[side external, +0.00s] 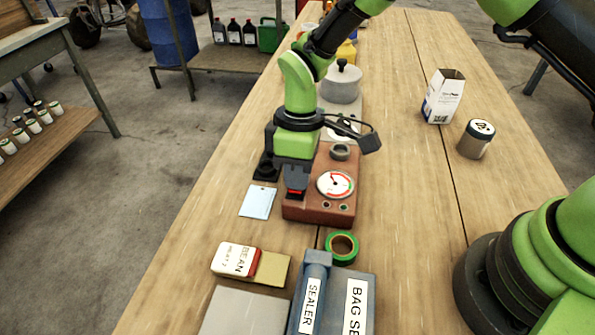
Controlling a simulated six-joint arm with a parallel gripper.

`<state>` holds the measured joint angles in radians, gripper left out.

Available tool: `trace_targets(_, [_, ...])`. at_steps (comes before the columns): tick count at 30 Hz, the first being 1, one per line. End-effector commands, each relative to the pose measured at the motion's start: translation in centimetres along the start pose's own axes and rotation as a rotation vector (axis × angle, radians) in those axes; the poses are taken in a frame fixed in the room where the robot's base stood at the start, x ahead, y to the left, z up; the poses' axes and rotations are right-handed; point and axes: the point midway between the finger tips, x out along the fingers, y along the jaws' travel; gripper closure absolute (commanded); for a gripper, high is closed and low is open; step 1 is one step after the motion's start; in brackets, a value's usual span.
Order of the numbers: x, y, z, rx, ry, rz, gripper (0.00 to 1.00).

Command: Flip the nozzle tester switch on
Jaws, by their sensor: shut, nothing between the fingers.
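The nozzle tester (322,211) is a red-brown box on the wooden table, with a round white dial gauge (335,184), a grey ring fitting on top and small round parts near its front edge. My gripper (296,197) points down at the left front part of the tester. Its fingers are shut with nothing between them. A small red strip shows at the fingertips; I cannot tell whether it belongs to the switch. The switch itself is not clearly visible and may be hidden behind the fingers. I cannot tell whether the fingertips touch the tester.
A green tape ring (341,248), a blue bag sealer (335,295) and a bean packet (234,259) lie in front. A pale blue card (257,201) lies left. A white carton (443,96) and a lidded jar (476,139) stand right. A pot (341,82) stands behind.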

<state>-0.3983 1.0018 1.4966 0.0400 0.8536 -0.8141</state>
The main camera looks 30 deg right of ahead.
Motion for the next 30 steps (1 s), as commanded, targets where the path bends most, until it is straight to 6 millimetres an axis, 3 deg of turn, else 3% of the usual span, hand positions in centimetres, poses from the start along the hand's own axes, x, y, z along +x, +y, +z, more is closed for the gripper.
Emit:
trace_targets(7, [0.9, -0.3, 0.0, -0.003, -0.004, 0.109, 1.0])
trace_targets(30, [0.4, 1.6, 0.2, -0.001, -0.008, 0.107, 1.0])
